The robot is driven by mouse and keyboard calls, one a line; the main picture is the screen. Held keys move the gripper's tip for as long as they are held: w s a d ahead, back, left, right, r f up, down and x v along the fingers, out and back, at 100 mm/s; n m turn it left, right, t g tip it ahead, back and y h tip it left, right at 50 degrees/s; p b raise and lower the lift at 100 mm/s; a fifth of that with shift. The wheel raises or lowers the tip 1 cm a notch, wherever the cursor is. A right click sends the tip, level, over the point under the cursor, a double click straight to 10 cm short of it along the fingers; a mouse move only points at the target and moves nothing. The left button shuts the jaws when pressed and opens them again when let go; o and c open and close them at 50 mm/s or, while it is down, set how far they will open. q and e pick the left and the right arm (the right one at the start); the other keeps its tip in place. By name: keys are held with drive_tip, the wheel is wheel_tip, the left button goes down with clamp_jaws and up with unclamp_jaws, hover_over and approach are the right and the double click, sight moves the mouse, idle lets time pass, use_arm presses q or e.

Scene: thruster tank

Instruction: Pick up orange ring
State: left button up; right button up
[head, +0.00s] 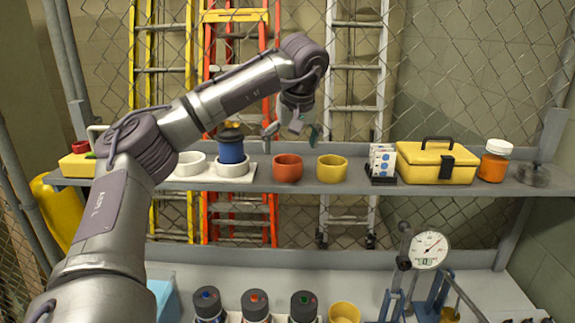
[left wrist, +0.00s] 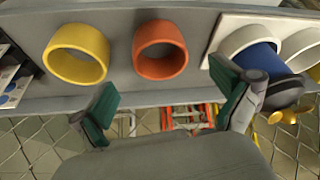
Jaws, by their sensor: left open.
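The orange ring (head: 288,173) stands on the grey shelf (head: 345,188), between the white holder (head: 245,175) and the yellow ring (head: 332,171). My left gripper (head: 297,120) is above the shelf, over the orange ring and apart from it. In the left wrist view the orange ring (left wrist: 162,72) is ahead of the spread green-padded fingers (left wrist: 172,103), with nothing between them. The yellow ring (left wrist: 77,74) is to its left there. The blue cylinder with a dark top (head: 231,148) sits in a white ring. My right gripper is not in view.
A card rack (head: 382,162), yellow toolbox (head: 436,163) and orange jar (head: 494,162) stand right on the shelf. A white ring (head: 190,165) stands left. Below are several capped bottles (head: 255,303) and a dial gauge (head: 428,250). Ladders and mesh fence lie behind.

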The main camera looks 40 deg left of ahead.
sight(287, 164)
use_arm(q)
drive_tip(key=shift+w+a+f, duration=0.25)
drive_tip(key=shift+a+f, duration=0.05)
drive_tip(key=shift+f, duration=0.25)
drive_tip(key=p+x, duration=0.3)
drive_tip(key=x, duration=0.1)
drive_tip(key=shift+s+f, duration=0.15)
drive_tip(key=shift+a+f, duration=0.1)
drive_tip(key=shift+f, duration=0.25)
drive_tip(key=c, duration=1)
